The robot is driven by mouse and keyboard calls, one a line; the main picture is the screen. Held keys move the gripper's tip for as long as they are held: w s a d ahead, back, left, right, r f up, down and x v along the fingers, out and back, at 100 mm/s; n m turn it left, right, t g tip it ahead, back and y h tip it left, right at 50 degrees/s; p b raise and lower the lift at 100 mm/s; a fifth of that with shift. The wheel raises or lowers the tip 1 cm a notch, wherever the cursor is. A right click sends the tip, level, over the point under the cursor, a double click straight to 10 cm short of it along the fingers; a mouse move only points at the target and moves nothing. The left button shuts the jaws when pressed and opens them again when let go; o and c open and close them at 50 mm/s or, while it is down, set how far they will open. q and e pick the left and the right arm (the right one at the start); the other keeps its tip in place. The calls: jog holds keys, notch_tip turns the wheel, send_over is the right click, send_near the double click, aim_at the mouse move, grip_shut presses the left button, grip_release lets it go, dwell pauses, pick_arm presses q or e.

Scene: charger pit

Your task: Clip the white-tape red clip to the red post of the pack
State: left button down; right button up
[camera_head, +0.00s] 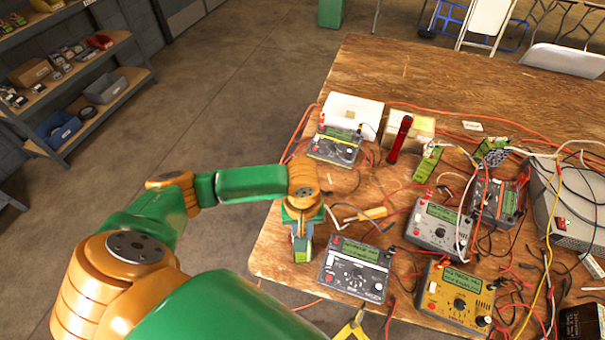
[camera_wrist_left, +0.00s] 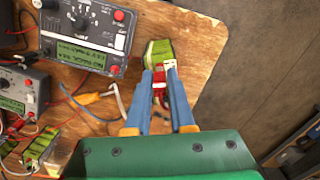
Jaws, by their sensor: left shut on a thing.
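My left gripper (camera_head: 302,232) points down near the table's front left edge. In the left wrist view its two blue fingers (camera_wrist_left: 160,74) are shut on a small red clip (camera_wrist_left: 159,89) with a white patch near the fingertips. A green pack-like block (camera_wrist_left: 157,48) lies just beyond the fingertips; it also shows under my gripper in the head view (camera_head: 302,254). I cannot tell whether the clip touches it. A red post on it cannot be made out; the fingers hide part of that area.
A grey meter (camera_head: 355,270) stands close to the right of my left gripper. More meters (camera_head: 440,225), a yellow one (camera_head: 457,295), a red torch-like cylinder (camera_head: 400,140) and tangled leads fill the table's right part. The table edge is close on the left.

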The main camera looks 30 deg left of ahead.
dwell(0.3)
pick_arm(q)
jog(key=shift+f+p, duration=0.1)
jog(key=shift+p, duration=0.35)
dwell(0.3)
jog(key=shift+p, duration=0.5)
jog(key=shift+f, duration=0.1)
jog(key=c, duration=0.7)
grip_release()
jog(key=shift+o, duration=1)
